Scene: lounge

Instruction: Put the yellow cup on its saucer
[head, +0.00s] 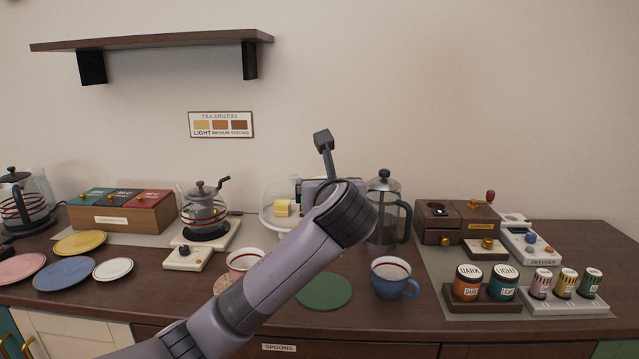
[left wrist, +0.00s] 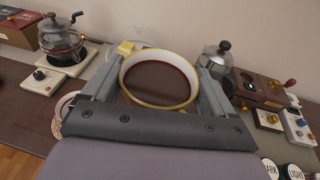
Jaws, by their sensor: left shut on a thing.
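The yellow cup (left wrist: 162,104) shows in the left wrist view as a round yellow rim with a red band inside. My left gripper (left wrist: 157,66) is shut on it, with one grey finger on each side. In the head view my forearm and wrist hide the cup and the fingers. The yellow saucer (head: 80,244) lies empty at the left of the counter, well to the left of my left gripper. My right gripper is in neither view.
Pink (head: 20,267), blue (head: 65,274) and white (head: 113,268) saucers lie near the yellow one. A wooden tea box (head: 120,213) and a glass teapot (head: 204,212) stand behind. Pink (head: 243,260) and blue (head: 392,277) cups and a French press (head: 384,215) stand around my arm.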

